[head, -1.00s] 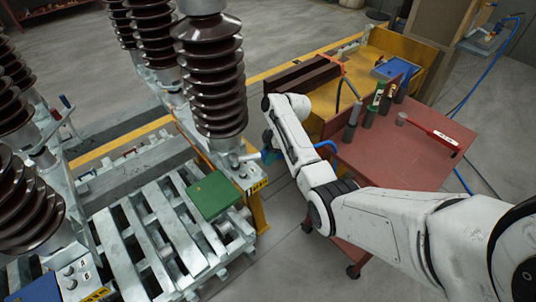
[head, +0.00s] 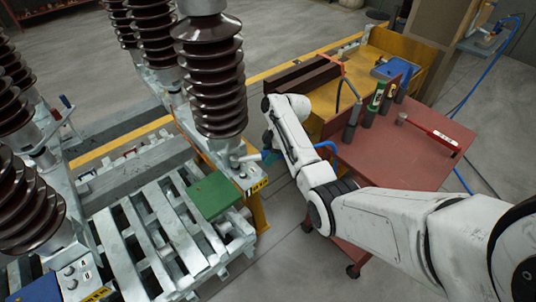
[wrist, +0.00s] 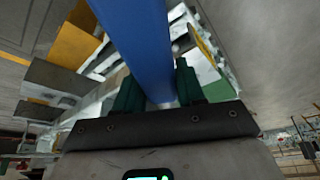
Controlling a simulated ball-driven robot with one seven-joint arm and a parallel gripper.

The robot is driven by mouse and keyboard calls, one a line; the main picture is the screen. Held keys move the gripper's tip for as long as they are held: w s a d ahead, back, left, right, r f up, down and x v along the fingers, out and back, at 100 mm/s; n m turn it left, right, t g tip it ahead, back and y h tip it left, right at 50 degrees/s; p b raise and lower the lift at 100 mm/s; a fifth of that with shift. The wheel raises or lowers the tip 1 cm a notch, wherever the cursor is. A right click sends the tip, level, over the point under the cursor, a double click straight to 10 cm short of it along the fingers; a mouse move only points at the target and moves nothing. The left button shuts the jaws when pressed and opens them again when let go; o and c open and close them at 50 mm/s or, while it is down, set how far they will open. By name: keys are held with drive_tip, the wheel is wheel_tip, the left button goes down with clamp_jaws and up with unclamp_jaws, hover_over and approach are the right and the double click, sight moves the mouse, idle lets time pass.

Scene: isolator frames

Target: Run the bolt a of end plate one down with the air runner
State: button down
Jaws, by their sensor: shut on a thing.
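The air runner shows as a blue body (wrist: 145,40) in the wrist view, running up between the two green fingers. My gripper (wrist: 160,92) is shut on it. In the head view the gripper is partly hidden by my arm; the runner's grey nose (head: 243,158) points left to the foot of the nearest brown insulator. Small bolt heads (head: 243,176) show on the plate near the label. I cannot tell which is bolt a, or whether the nose touches a bolt.
A green box (head: 214,195) sits on the grey slatted frame (head: 150,240) just left of the plate. Other brown insulators (head: 30,205) stand at left. A red cart (head: 400,155) with several upright cylinders and a red-handled tool (head: 432,134) stands at right.

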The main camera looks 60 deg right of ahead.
drive_tip(key=shift+w+r+p, duration=0.1)
drive_tip(key=shift+r+p, duration=2.65)
drive_tip(key=shift+r, duration=0.8)
